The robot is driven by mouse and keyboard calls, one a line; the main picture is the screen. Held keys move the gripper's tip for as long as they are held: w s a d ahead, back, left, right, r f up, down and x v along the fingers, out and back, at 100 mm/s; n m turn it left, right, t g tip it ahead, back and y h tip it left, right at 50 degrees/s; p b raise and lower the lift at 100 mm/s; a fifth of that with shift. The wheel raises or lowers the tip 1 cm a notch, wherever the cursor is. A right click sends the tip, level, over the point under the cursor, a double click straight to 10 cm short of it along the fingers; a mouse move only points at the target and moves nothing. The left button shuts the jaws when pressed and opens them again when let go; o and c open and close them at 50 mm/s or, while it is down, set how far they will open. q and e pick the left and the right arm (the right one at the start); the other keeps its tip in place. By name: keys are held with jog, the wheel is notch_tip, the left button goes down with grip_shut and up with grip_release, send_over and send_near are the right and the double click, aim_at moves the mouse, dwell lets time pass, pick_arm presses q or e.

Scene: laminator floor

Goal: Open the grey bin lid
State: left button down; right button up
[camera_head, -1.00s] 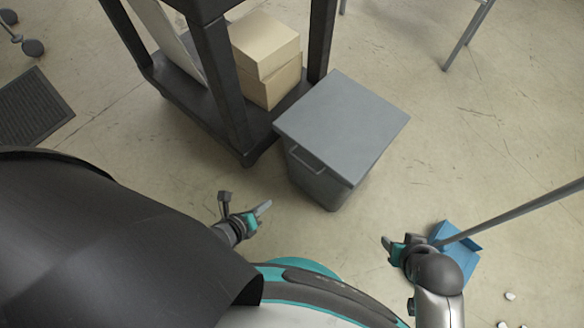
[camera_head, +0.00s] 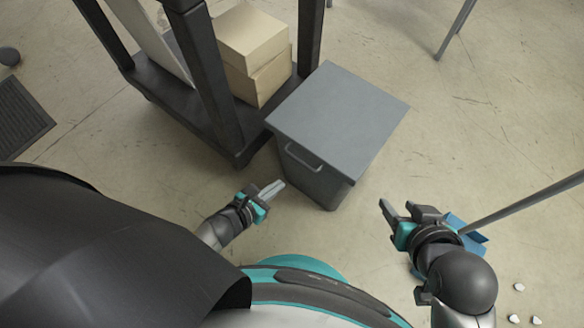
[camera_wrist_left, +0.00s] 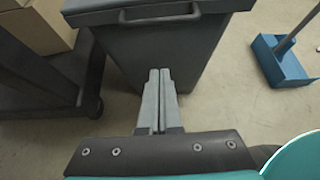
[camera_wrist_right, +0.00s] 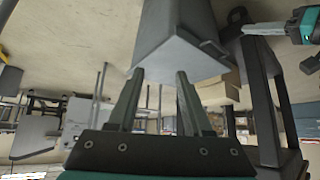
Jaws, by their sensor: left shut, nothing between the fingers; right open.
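The grey bin (camera_head: 318,184) stands on the floor in the head view, with its flat grey lid (camera_head: 340,112) closed on top. A bar handle (camera_head: 303,157) is on the bin's near side, just under the lid's edge. The handle also shows at the top of the left wrist view (camera_wrist_left: 160,15). My left gripper (camera_head: 277,188) is shut and empty, a little to the left of the bin's lower front and apart from the handle. My right gripper (camera_head: 396,207) is open and empty, to the right of the bin. The bin also shows in the right wrist view (camera_wrist_right: 180,50), beyond the open fingers.
A dark rack (camera_head: 213,80) with cardboard boxes (camera_head: 252,45) stands close to the bin's left. A blue dustpan (camera_head: 470,235) with a long grey handle lies behind my right gripper. Small white scraps (camera_head: 518,288) lie at lower right.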

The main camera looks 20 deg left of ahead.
jog(key=shift+w+a+r+t+y+b, duration=0.7)
jog(key=shift+w+a+t+y+b, duration=0.7)
jog(key=shift+a+t, duration=1.6)
pick_arm(q)
jog(key=w+d+p, duration=0.2)
jog(key=w, duration=0.4)
jog(key=shift+w+d, duration=0.2)
jog(key=shift+w, duration=0.1)
pick_arm(e)
jog(key=shift+s+d+f+g+h, duration=0.2)
jog(key=shift+d+g+h, duration=0.05)
jog(key=shift+d+g, duration=0.4)
jog(key=shift+s+d+f+g+h, duration=0.2)
jog(key=shift+d+f+g+h, duration=0.1)
jog(key=shift+d+g, duration=0.35)
jog(key=shift+s+d+f+g+h, duration=0.15)
jog(key=shift+s+d+g+h, duration=0.1)
jog(key=shift+d+g, duration=0.4)
pick_arm(q)
jog(key=shift+r, duration=0.2)
pick_arm(e)
jog(key=shift+a, duration=0.1)
